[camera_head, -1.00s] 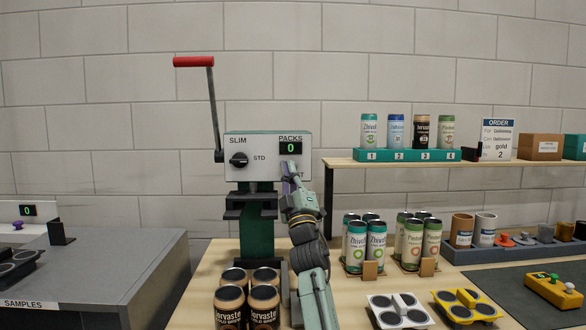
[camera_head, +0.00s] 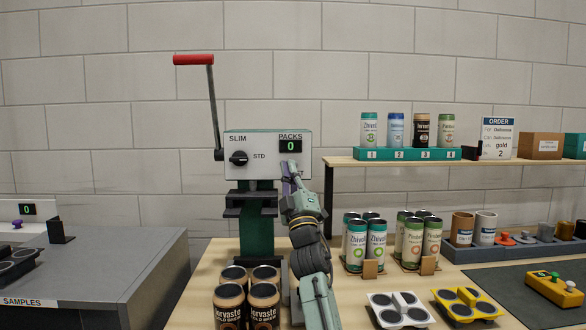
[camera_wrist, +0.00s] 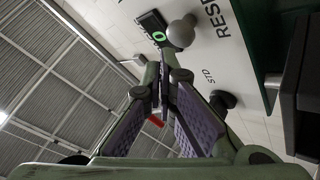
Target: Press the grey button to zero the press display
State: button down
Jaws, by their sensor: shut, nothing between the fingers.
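The press (camera_head: 257,215) stands at the middle of the table, with a white front panel (camera_head: 265,143) and a PACKS display (camera_head: 289,145) reading 0. The round grey button (camera_wrist: 183,32) is beside the display (camera_wrist: 153,27) in the wrist view. In the head view my gripper largely covers the button's area. My gripper (camera_head: 290,170) is shut and empty, its fingers pointing up at the panel below the display. In the wrist view my fingertips (camera_wrist: 166,65) reach just below the button; I cannot tell whether they touch it.
A black selector knob (camera_head: 238,158) and a red-handled lever (camera_head: 194,61) are on the press's left. Brown cans (camera_head: 264,300) stand in front of it. More cans (camera_head: 376,245) stand to the right, below a shelf (camera_head: 345,161) with sample cans. A grey counter (camera_head: 150,260) is at left.

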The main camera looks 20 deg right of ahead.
jog(key=shift+s, duration=0.1)
jog(key=shift+s+a+b, duration=0.2)
jog(key=shift+s+a, duration=0.05)
jog(key=shift+s, duration=0.55)
jog(key=shift+s+a+b, duration=0.15)
jog(key=shift+s+a, duration=0.1)
jog(key=shift+s, duration=0.55)
jog(key=shift+s+a+b, duration=0.2)
jog(key=shift+s+a, duration=0.05)
jog(key=shift+s, duration=0.55)
